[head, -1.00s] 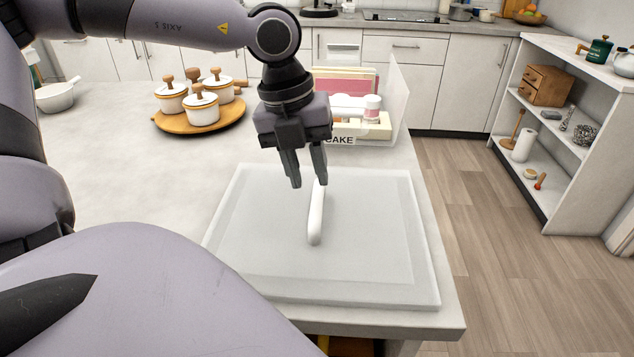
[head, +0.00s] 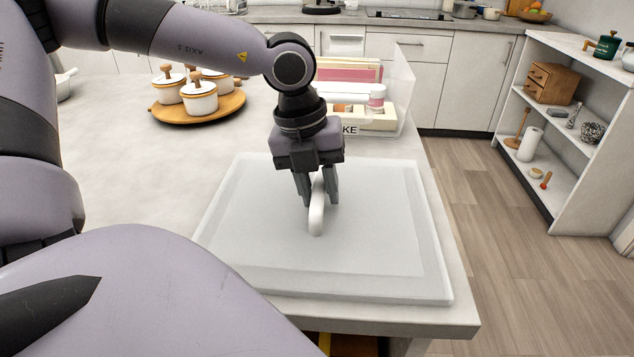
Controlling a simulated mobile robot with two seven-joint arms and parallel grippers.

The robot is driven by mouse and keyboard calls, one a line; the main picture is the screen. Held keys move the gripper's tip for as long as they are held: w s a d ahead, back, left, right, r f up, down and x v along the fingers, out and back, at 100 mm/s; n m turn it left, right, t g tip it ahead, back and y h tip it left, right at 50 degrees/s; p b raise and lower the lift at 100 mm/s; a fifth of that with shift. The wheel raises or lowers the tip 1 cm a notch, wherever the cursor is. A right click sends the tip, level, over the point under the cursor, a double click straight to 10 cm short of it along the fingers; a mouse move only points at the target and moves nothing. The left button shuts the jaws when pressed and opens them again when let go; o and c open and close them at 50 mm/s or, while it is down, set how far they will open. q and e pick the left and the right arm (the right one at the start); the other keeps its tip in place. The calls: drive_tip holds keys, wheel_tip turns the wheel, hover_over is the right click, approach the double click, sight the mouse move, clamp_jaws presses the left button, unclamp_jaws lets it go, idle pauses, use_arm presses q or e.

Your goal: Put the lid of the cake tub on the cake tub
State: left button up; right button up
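The lid (head: 260,240) is a flat, translucent white square lying on the near right part of the counter, with a white bar handle (head: 317,215) in its middle. The cake tub (head: 401,90) is a clear box behind the lid, open at the top, with a partly hidden "CAKE" label and pink and cream items inside. My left gripper (head: 318,203) points down at the handle, with one finger on each side of it. The fingers look apart, and I cannot see them pressing on the handle. My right gripper is not in view.
A round wooden tray (head: 215,110) with several small white lidded pots stands left of the tub. The counter (head: 120,165) is clear to the left of the lid. Its right edge runs close beside the lid and tub. A white shelf (head: 570,120) stands across the floor.

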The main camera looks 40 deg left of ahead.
sight(319, 183)
use_arm(q)
drive_tip(key=shift+c, duration=0.3)
clamp_jaws()
drive_tip(key=shift+r, duration=0.1)
drive_tip(key=shift+r+p, duration=0.4)
drive_tip(key=shift+r, duration=0.35)
drive_tip(key=shift+r, duration=0.2)
drive_tip(key=shift+r+p, duration=1.35)
drive_tip(key=shift+r, duration=1.15)
drive_tip(key=shift+f, duration=0.15)
